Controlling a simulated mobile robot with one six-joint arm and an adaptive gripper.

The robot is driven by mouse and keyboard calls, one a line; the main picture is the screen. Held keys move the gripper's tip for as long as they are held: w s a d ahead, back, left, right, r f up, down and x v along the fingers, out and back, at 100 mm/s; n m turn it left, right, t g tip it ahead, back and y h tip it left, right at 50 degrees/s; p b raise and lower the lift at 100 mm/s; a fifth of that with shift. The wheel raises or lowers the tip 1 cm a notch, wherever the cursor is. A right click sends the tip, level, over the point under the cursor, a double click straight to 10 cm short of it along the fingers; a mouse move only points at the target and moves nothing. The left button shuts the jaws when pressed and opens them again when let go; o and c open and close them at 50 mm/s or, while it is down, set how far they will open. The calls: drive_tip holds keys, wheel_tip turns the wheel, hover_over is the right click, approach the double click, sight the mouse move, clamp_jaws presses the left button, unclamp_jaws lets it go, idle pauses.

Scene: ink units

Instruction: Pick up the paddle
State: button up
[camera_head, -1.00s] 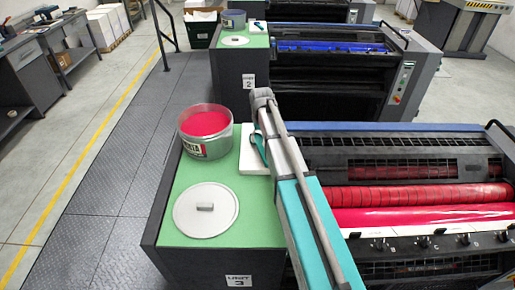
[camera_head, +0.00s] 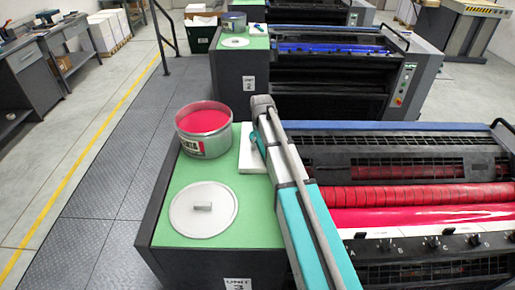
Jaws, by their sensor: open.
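A dark teal strip (camera_head: 259,144), which looks like part of the paddle, shows on a white pad (camera_head: 248,162) on the green top of unit 3. My arm covers the rest of it, so its full shape is hidden. My arm reaches from the bottom of the picture up over the right side of the pad. Its grey far end stands above and behind the pad in the picture. My gripper is hidden, and I cannot tell how far it is from the paddle.
An open ink tin (camera_head: 204,132) with red ink stands left of the pad. A round grey lid (camera_head: 203,208) lies in front on the green top (camera_head: 253,228). The press with red rollers (camera_head: 425,196) is at right. A walkway (camera_head: 117,180) runs along the left.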

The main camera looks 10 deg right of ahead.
idle(0.5)
clamp_jaws()
